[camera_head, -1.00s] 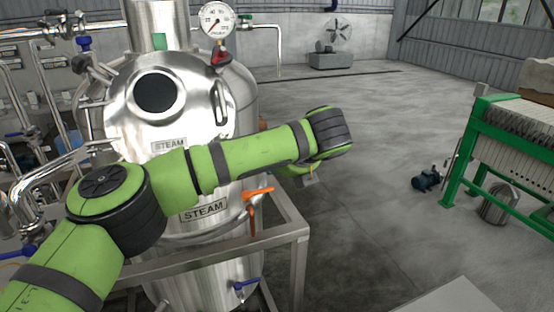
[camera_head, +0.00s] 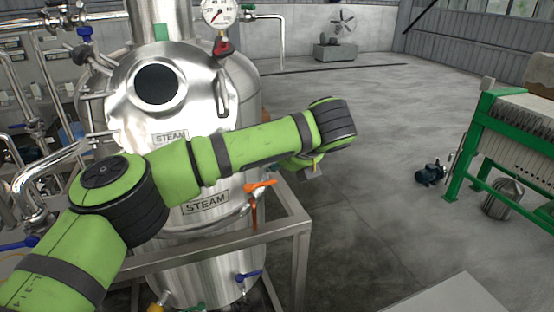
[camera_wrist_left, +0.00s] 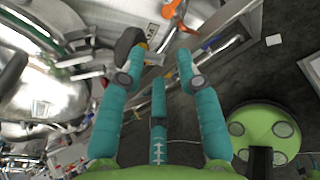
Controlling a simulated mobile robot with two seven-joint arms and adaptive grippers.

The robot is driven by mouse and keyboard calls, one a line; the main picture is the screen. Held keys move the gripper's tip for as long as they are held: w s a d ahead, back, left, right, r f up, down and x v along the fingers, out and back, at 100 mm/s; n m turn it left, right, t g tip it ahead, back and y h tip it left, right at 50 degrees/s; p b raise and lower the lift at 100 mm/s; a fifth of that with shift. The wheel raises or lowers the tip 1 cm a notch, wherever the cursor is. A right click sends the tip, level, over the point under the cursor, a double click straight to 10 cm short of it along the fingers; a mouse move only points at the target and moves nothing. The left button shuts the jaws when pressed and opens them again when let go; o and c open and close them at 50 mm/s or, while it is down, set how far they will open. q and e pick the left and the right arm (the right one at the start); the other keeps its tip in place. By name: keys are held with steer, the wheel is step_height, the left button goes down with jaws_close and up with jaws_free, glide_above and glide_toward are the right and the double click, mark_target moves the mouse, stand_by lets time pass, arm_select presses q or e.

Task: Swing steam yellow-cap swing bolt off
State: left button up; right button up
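The steel tank (camera_head: 215,225) labelled STEAM stands left of centre in the head view, its round front cover (camera_head: 195,110) shut. In the left wrist view, a small yellow part (camera_wrist_left: 144,46) beside a dark round knob shows at my left gripper's left fingertip; I cannot tell whether they touch or whether this is the swing bolt's cap. My left gripper (camera_wrist_left: 157,66) is open, its teal fingers apart with nothing clearly between them. In the head view my left forearm crosses in front of the tank and hides the gripper's fingers. My right gripper is in neither view.
A steel frame rail (camera_head: 225,240) runs around the tank. An orange-handled valve (camera_head: 260,186) and a blue-handled valve (camera_head: 247,277) stick out from the tank. Pipes crowd the left side.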

arm_select(q)
steer(key=v, duration=1.1)
steer(key=shift+d, duration=0.2)
steer(key=shift+s, duration=0.1)
